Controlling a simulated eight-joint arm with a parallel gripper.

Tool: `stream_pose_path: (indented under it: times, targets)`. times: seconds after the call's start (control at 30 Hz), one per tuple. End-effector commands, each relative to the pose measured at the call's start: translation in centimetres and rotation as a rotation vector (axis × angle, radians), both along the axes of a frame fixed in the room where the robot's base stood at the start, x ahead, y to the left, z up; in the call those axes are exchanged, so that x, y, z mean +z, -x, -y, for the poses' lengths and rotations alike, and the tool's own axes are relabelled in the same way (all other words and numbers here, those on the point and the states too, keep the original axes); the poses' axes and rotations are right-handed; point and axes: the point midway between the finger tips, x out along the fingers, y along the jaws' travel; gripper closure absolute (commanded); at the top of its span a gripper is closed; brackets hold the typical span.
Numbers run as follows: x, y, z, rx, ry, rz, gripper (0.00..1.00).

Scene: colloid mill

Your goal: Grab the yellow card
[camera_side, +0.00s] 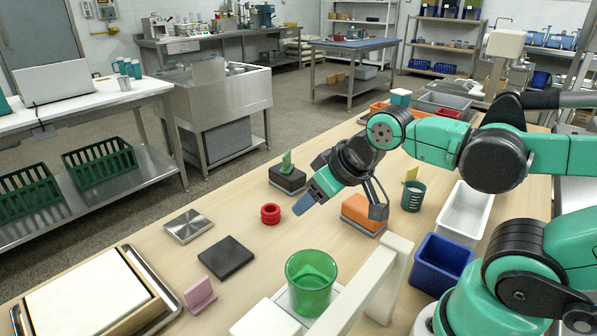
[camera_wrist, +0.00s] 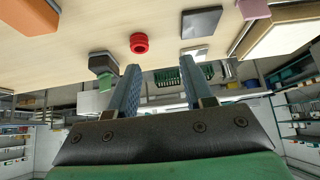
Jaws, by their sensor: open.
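A small yellow card (camera_side: 411,174) shows in the side view, upright at the top of a dark teal slotted cup (camera_side: 413,197). I cannot tell whether it stands in the cup or just behind it. My gripper (camera_side: 305,203) is in the air over the middle of the table, to the left of the card and well apart from it. Its blue fingers point down and left. In the wrist view my gripper (camera_wrist: 162,76) has its two fingers spread with nothing between them. The card is not in the wrist view.
An orange block (camera_side: 362,211) stands between my gripper and the cup. A white tray (camera_side: 464,222) and a blue bin (camera_side: 441,265) are to the right. Red rings (camera_side: 270,214), a black plate (camera_side: 226,258) and a green glass (camera_side: 311,283) stand nearby.

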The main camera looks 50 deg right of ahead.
Motion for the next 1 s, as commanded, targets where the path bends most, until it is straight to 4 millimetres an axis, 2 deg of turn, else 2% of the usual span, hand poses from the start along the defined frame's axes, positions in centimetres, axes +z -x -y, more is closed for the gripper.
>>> stream_pose_path:
  times: [0.27, 0.53, 0.77, 0.87, 0.97, 1.0]
  targets:
    - [0.9, 0.0, 0.0, 0.000, 0.000, 0.000, 0.54]
    - [5.3, -0.1, 0.3, -0.016, 0.003, -0.003, 0.54]
    - [5.3, -2.3, 6.7, -0.358, 0.067, -0.029, 0.54]
    - [5.4, -2.9, 10.1, -0.531, 0.105, -0.028, 0.54]
    - [5.4, -3.4, 14.3, -0.742, 0.152, -0.011, 0.54]
    - [5.4, -3.4, 16.2, -0.840, 0.175, 0.003, 0.54]
